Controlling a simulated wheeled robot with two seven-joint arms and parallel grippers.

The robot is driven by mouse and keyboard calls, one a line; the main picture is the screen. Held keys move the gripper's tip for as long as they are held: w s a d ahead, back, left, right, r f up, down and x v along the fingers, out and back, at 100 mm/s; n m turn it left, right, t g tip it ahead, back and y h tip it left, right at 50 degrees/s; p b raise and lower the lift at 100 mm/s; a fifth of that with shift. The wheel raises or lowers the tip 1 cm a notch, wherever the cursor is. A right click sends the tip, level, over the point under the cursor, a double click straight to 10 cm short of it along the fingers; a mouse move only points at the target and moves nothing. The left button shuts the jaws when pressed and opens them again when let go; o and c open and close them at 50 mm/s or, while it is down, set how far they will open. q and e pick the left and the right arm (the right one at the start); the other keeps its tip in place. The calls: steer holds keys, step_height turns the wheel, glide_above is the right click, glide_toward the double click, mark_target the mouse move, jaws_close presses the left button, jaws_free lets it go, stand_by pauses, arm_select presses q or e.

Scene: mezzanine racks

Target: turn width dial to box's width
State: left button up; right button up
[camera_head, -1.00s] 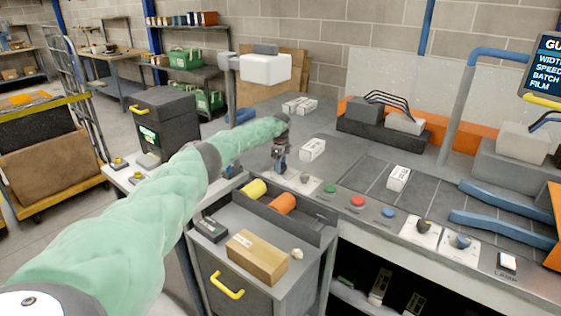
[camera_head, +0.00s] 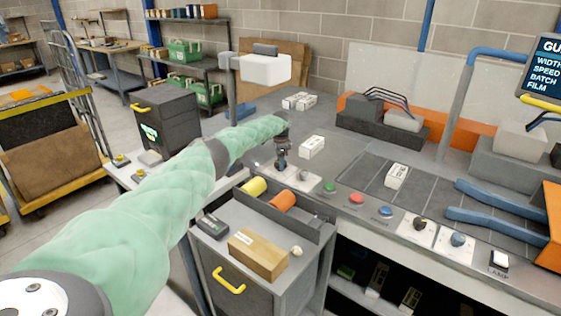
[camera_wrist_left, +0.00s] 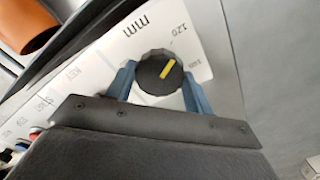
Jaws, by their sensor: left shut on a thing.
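My left gripper (camera_head: 281,168) reaches down at the left end of the machine's front panel. In the left wrist view its two blue fingers (camera_wrist_left: 160,92) are shut on opposite sides of a round black dial (camera_wrist_left: 158,78). The dial has a yellow pointer stripe, tilted to the upper right. It sits on a white plate (camera_wrist_left: 115,68) marked "mm", with "120" and a partly legible number to the right. In the head view the arm and gripper hide this dial. White boxes lie on the machine, one on the dark bed (camera_head: 396,176) and one behind the gripper (camera_head: 312,147). My right gripper is out of view.
Green, red and blue buttons (camera_head: 356,198) and two more dials (camera_head: 420,224) line the panel to the right. Below are an open tray with orange and yellow rolls (camera_head: 283,201) and a brown box (camera_head: 258,254). A screen (camera_head: 541,68) lists width, cut off at the edge.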

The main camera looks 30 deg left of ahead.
arm_select(q)
steer(key=shift+r, duration=0.1)
steer(key=o, duration=1)
steer(key=shift+r, duration=0.4)
steer(key=shift+r+b, duration=1.1)
steer(key=shift+r, duration=2.3)
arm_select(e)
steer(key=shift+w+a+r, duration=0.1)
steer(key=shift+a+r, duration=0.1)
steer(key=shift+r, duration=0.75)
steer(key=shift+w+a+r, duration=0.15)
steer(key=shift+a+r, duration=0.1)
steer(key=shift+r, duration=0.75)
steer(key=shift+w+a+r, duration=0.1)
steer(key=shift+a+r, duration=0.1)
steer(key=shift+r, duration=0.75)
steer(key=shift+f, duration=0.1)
